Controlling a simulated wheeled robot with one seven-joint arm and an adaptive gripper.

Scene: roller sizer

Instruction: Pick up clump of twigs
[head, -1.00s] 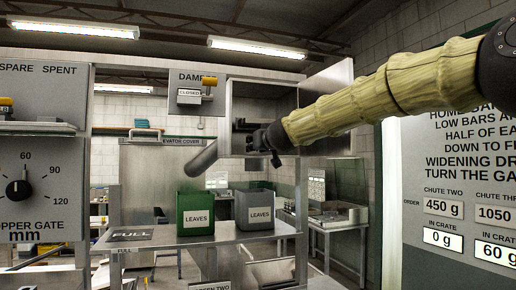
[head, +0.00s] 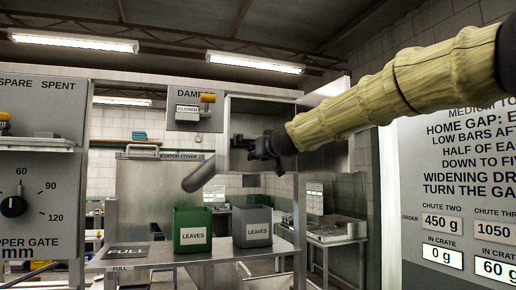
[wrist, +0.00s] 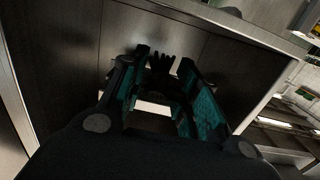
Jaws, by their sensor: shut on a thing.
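My gripper (head: 256,148) is at the front of an open metal box (head: 262,103) in the head view, at the end of my sleeved arm reaching from the right. In the wrist view my gripper (wrist: 165,68) has its teal-padded fingers apart with a dark, spiky clump of twigs (wrist: 160,62) between their tips. The fingers are shut on this clump. Its far ends stick out beyond the fingertips against metal walls. Deep shadow hides its lower part. I cannot make out the clump in the head view.
A green bin (head: 192,230) and a grey bin (head: 252,226), both labelled LEAVES, stand on a metal bench below. A slanted grey tube (head: 200,174) lies just left of my gripper. The box's open door (head: 325,88) is to the right, near my arm.

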